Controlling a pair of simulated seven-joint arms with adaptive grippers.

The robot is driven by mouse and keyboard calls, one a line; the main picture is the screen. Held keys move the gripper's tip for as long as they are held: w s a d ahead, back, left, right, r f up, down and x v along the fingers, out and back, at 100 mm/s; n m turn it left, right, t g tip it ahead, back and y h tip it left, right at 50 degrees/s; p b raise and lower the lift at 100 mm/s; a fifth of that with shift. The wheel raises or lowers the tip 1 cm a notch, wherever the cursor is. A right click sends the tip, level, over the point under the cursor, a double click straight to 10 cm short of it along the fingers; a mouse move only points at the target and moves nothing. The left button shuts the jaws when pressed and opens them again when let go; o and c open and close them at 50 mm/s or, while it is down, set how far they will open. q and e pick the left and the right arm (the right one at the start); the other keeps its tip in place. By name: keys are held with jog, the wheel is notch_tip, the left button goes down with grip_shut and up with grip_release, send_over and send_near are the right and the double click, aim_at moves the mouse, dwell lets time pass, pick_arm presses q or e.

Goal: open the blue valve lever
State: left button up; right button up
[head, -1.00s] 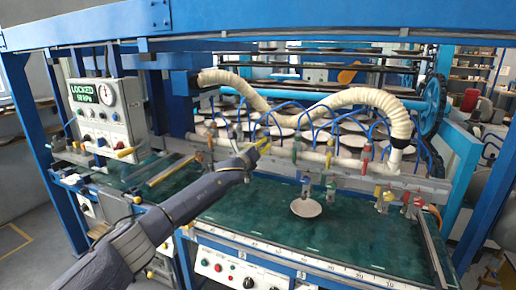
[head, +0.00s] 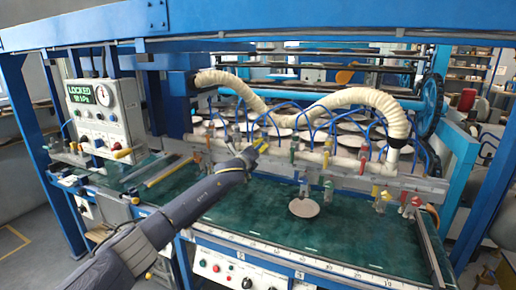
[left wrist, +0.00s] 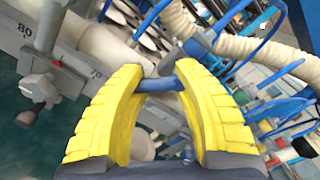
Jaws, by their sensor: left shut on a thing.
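My left gripper (head: 262,145) reaches over the green bed to the white pipe (head: 310,156) behind it. In the left wrist view its yellow fingers (left wrist: 160,78) are closed in around a short blue bar, the blue valve lever (left wrist: 157,84), which lies across between them. The lever joins a grey-blue fitting near the fingertips on the pipe. In the head view the gripper hides the blue lever. My right gripper is not in view.
Red, yellow and green valve levers stand along the pipe, with a red one (head: 364,152) to the right. A cream hose (head: 360,98) arches above. A control box (head: 103,110) reading LOCKED stands left. A round plate (head: 304,208) lies on the green bed (head: 260,215).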

pick_arm(q)
jog(key=n, duration=0.1)
jog(key=f+n, duration=0.1)
jog(key=n, duration=0.2)
jog(key=shift+a+f+y, duration=0.3)
jog(key=shift+f+y, duration=0.1)
jog(key=shift+s+d+f+n, duration=0.1)
jog(key=shift+d+n, duration=0.15)
jog(key=shift+n, duration=0.85)
jog(key=shift+s+d+f+n, duration=0.1)
jog(key=shift+d+n, duration=0.15)
jog(key=shift+n, duration=0.85)
jog(key=o, duration=1.2)
jog(key=shift+d, duration=0.1)
jog(key=o, duration=0.5)
jog(key=shift+w+r, duration=0.1)
jog(key=shift+r, duration=0.6)
